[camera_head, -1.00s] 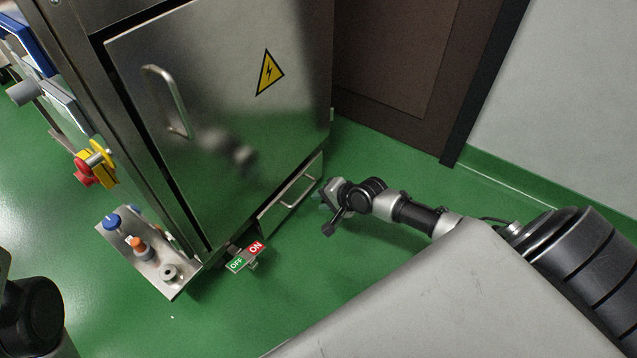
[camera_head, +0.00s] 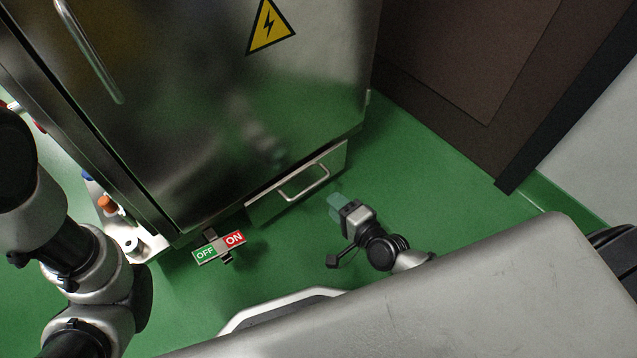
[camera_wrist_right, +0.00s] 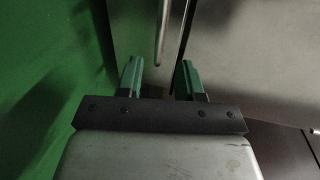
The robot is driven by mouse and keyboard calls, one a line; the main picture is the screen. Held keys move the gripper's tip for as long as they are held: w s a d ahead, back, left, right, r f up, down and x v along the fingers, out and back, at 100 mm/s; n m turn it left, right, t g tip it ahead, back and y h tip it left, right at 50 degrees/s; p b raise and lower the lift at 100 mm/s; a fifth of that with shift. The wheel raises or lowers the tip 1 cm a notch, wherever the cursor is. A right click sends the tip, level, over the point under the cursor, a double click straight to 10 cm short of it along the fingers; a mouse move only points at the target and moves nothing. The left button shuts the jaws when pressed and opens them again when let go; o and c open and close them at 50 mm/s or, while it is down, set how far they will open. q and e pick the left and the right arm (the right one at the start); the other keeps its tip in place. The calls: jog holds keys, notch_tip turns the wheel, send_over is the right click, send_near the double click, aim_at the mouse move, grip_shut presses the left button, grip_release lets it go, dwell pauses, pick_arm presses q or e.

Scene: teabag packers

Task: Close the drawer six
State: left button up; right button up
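The low drawer (camera_head: 300,181) at the foot of the steel cabinet has a flat metal front with a bar handle (camera_head: 303,193). Its front seems to stand a little out from the cabinet; how far is hard to tell. My right gripper (camera_head: 338,204) is just in front of the drawer, to the right of the handle, apart from it. In the right wrist view, its two green fingers (camera_wrist_right: 159,68) are spread with nothing between them, and the drawer front (camera_wrist_right: 138,28) and handle (camera_wrist_right: 162,32) lie ahead. My left arm shows at the left, but its gripper is out of view.
The steel cabinet door (camera_head: 200,90) bears a yellow warning sign (camera_head: 270,27). An ON/OFF switch sign (camera_head: 219,247) sticks out low, left of the drawer. A panel with knobs (camera_head: 130,238) is further left. A brown door (camera_head: 460,60) stands behind; green floor (camera_head: 440,175) is free at right.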

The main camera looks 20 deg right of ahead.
aim_at(313, 185)
jog(key=b+x, duration=0.3)
jog(key=x, duration=0.6)
jog(key=shift+w+a, duration=0.1)
jog(key=shift+c, duration=0.3)
grip_shut()
